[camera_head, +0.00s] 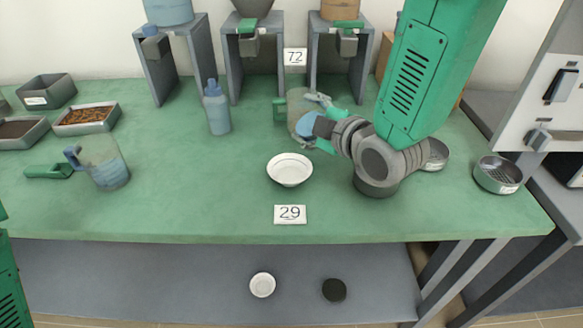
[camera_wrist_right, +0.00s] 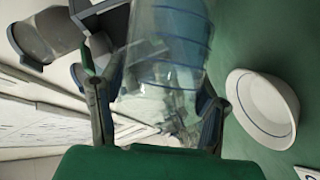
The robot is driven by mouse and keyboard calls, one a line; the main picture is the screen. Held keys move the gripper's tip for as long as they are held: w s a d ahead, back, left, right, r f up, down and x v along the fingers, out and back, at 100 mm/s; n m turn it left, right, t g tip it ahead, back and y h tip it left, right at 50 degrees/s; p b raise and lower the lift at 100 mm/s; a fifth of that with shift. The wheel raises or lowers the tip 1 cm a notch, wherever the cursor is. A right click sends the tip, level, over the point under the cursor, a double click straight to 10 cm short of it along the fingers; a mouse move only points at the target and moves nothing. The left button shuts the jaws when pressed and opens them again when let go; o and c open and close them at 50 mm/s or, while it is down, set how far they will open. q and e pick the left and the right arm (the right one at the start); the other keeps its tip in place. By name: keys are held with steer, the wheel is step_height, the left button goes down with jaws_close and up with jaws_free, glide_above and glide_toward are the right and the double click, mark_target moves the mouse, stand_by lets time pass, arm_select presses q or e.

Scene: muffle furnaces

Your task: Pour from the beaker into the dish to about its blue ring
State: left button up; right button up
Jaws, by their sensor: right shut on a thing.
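The clear beaker (camera_head: 297,103) is held above the green bench, behind the dish and slightly to its right in the head view. My right gripper (camera_head: 312,113) is shut on it from the right. In the right wrist view the beaker (camera_wrist_right: 172,45) shows blue lines around its wall between the fingers. Its contents are hard to make out. The white dish (camera_head: 290,169) sits on the bench in front of the gripper. In the right wrist view the dish (camera_wrist_right: 262,105) is apart from the beaker, with a blue ring inside and no visible liquid. My left gripper is out of view.
A clear jug (camera_head: 104,163) with bluish contents stands at the left. A blue bottle (camera_head: 217,108) stands behind it, left of the beaker. A card marked 29 (camera_head: 290,214) lies in front of the dish. Metal tins (camera_head: 498,174) stand at the right. Grey stands (camera_head: 180,62) line the back.

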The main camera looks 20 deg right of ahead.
steer(key=shift+a+r, duration=0.1)
steer(key=shift+a, duration=0.55)
steer(key=shift+d, duration=0.65)
steer(key=shift+s+a+f+n+b, duration=0.1)
steer(key=shift+a+f+n+b, duration=0.1)
steer(key=shift+a+n+b, duration=0.35)
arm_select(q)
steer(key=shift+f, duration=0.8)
arm_select(e)
steer(key=shift+d, duration=0.25)
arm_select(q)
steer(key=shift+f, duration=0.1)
arm_select(e)
steer(key=shift+f+t, duration=0.1)
steer(key=shift+t, duration=0.2)
steer(key=shift+a+b, duration=0.45)
steer(key=shift+b, duration=0.2)
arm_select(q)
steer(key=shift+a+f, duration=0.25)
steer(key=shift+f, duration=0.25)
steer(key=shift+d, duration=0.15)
arm_select(e)
steer(key=shift+d, duration=0.2)
steer(key=shift+a, duration=0.1)
